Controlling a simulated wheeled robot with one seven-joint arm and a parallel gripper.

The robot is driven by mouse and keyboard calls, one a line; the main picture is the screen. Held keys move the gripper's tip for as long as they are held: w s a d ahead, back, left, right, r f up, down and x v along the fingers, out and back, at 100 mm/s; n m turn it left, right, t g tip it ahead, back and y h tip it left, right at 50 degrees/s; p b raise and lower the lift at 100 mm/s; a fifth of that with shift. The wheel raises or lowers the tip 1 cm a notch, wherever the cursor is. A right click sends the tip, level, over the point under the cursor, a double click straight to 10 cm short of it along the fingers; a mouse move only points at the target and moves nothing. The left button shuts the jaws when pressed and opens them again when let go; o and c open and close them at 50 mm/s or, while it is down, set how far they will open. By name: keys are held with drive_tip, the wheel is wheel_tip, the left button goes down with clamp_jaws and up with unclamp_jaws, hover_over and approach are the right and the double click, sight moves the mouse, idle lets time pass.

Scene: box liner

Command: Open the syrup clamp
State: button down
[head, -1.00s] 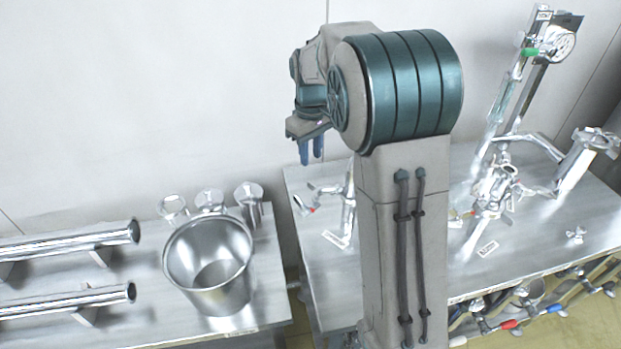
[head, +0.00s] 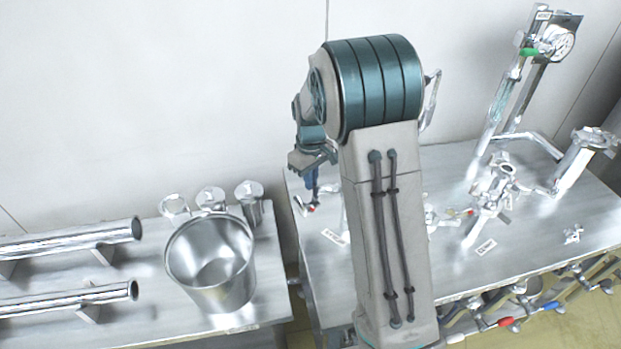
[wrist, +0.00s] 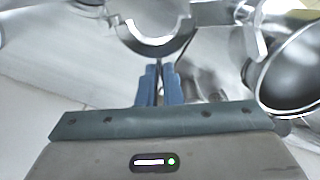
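My gripper (head: 310,183) points down over the left end of the right-hand bench, with its blue fingers close to a small metal fitting with a red part (head: 311,208). In the wrist view my gripper (wrist: 160,80) has its fingers close together with a narrow gap. Just beyond the fingertips is a shiny curved metal band (wrist: 155,45), which looks like part of a clamp. I cannot tell whether the fingers touch it or hold anything between them. My arm hides part of the fittings in the head view, and no label reads as syrup.
A steel bucket (head: 212,265) and several small cups stand on the left bench beside two pipes (head: 70,240). A gap separates the benches. More fittings (head: 492,188) and a tall gauge column (head: 515,85) stand to the right. In the wrist view a round metal opening (wrist: 292,75) lies close at right.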

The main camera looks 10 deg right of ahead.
drive_tip(key=shift+w+d+m, duration=0.2)
drive_tip(key=shift+w+m, duration=0.2)
drive_tip(key=shift+m, duration=0.3)
drive_tip(key=c, duration=1.6)
unclamp_jaws()
drive_tip(key=shift+r, duration=0.1)
drive_tip(key=shift+r+b, duration=1)
drive_tip(key=shift+r, duration=5.9)
